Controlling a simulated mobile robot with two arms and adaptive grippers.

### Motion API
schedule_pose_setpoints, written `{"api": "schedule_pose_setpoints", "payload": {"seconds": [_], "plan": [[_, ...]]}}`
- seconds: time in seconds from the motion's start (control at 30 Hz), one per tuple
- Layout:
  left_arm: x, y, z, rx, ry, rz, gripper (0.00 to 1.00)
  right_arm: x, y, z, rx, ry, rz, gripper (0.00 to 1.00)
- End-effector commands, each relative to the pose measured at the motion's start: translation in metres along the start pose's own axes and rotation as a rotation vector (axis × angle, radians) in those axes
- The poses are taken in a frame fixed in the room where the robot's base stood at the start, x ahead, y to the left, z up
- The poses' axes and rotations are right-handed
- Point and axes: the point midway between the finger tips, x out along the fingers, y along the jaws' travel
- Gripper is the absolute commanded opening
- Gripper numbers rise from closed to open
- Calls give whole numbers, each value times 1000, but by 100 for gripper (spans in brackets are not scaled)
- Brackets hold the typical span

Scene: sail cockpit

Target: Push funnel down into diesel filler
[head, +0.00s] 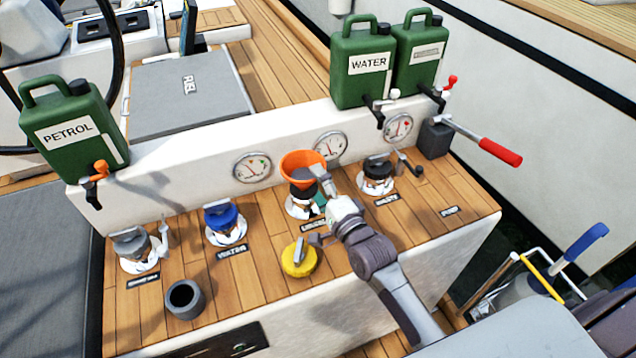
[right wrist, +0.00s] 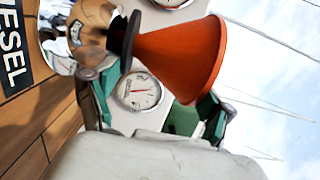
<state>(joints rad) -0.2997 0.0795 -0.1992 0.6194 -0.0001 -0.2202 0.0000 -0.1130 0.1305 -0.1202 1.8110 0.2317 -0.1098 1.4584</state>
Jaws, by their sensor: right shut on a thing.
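The orange funnel (head: 303,163) stands mouth up over the diesel filler (head: 299,207), behind my right gripper (head: 320,200). In the right wrist view the funnel (right wrist: 185,55) has a dark collar (right wrist: 122,40) at its narrow end, close to the filler (right wrist: 88,30). My right gripper is shut on the funnel; its green finger pads (right wrist: 100,98) show on either side. How deep the spout sits is hidden. The DIESEL label (right wrist: 12,60) lies beside the filler. My left gripper is out of view.
A yellow cap (head: 298,261) lies on the deck in front of the filler. A blue water cap (head: 222,217) and a black waste cap (head: 377,176) flank it. Gauges (head: 252,167) line the wall behind. A grey cup (head: 185,299) stands at front left. Green cans (head: 362,62) stand above.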

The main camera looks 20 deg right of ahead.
Motion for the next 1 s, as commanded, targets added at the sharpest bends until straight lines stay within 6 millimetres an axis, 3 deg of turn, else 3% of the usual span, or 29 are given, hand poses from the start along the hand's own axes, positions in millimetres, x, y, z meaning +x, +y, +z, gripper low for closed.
{"api": "schedule_pose_setpoints", "payload": {"seconds": [0.97,1.0], "plan": [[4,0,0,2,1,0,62,-1,17,0,0,-1,15,45],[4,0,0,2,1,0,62,-2,17,0,0,-1,16,85]]}}
